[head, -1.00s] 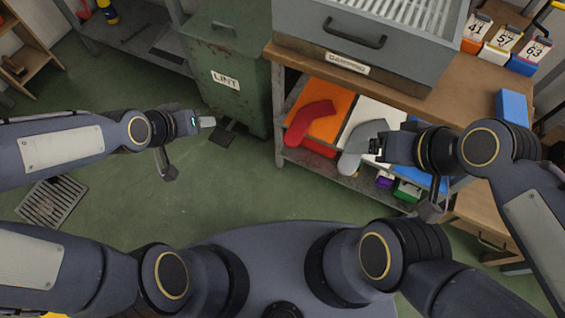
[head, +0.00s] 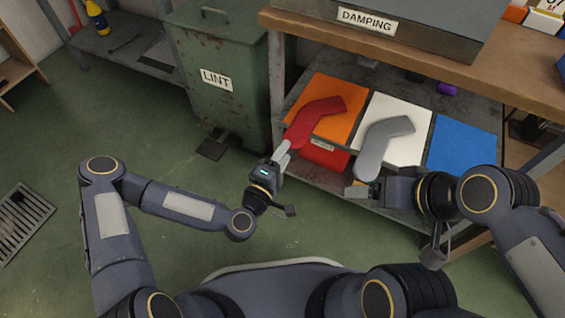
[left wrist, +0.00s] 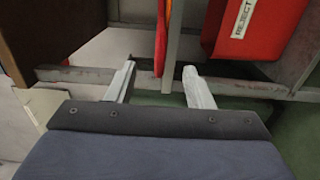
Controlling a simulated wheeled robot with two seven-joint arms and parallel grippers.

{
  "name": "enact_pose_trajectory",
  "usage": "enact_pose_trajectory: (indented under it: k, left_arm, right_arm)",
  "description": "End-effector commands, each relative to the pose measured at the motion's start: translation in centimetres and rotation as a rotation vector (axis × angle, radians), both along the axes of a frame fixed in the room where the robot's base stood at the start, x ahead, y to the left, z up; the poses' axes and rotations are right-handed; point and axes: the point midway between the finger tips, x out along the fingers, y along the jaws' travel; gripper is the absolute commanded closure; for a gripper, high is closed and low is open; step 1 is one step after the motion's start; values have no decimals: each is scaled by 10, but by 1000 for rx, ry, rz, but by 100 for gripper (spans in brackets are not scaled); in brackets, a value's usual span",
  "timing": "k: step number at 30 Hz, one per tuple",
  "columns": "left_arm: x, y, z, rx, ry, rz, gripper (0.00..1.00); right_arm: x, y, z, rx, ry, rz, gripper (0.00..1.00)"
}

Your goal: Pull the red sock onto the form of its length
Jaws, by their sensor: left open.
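The red sock (head: 317,117) lies bent on an orange panel (head: 340,92) on the lower shelf, its near end toward the shelf's front edge. My left gripper (head: 282,151) is open at that near end. In the left wrist view, a narrow red and orange strip (left wrist: 162,40) shows beyond and between the open fingers (left wrist: 160,85); I cannot tell whether they touch the sock. A grey sock-shaped piece (head: 383,143) lies on the white panel (head: 412,115). My right gripper (head: 362,190) is near its lower end, its opening unclear. No form is clearly identifiable.
A blue panel (head: 462,147) lies right of the white one. The damping box (head: 400,30) stands above. A green lint bin (head: 222,95) stands left. Floor left is clear.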

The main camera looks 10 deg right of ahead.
Motion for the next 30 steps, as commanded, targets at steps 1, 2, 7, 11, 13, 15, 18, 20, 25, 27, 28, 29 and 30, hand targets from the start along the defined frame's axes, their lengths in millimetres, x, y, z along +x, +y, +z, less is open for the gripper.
enact_pose_trajectory:
  k: [1, 2, 7, 11, 13, 15, 18, 20, 25, 27, 28, 29, 30]
  left_arm:
    - [1, -1, -1, -9, 4, 7, 53]
    - [2, -1, 0, -10, 3, 9, 53]
    - [13, -8, 1, -8, 2, 9, 53]
    - [25, -17, 1, -8, 1, 9, 53]
    - [32, -22, 1, -6, 2, 7, 53]
    - [38, -26, 1, -6, 2, 8, 53]
    - [46, -31, 0, -5, 1, 8, 53]
    - [49, -34, 0, -5, 1, 7, 53]
    - [56, -39, 0, -6, 3, 6, 53]
    - [57, -39, 0, -6, 3, 6, 53]
    - [57, -39, 0, -6, 3, 7, 53]
    - [57, -39, 0, -6, 3, 7, 53]
    - [57, -39, 0, -6, 3, 7, 53]
  right_arm:
    - [0, 0, 0, 0, 0, 0, 21]
    - [0, 0, 0, 0, 0, 0, 21]
    - [0, 0, 2, 0, -1, 0, 21]
    - [0, 0, 3, 0, -1, 0, 21]
    - [0, 0, 3, 0, 0, 0, 21]
    - [0, 0, 4, 0, 0, 0, 21]
    - [0, 0, 4, 0, 0, 0, 21]
    - [0, 0, 4, 0, 0, 0, 21]
    - [0, 0, 4, 0, 0, 0, 21]
    - [0, 0, 4, 0, 0, 0, 21]
    - [0, 0, 4, 0, 0, 0, 21]
    - [0, 0, 4, 0, 0, 0, 21]
    - [0, 0, 4, 0, 0, 0, 21]
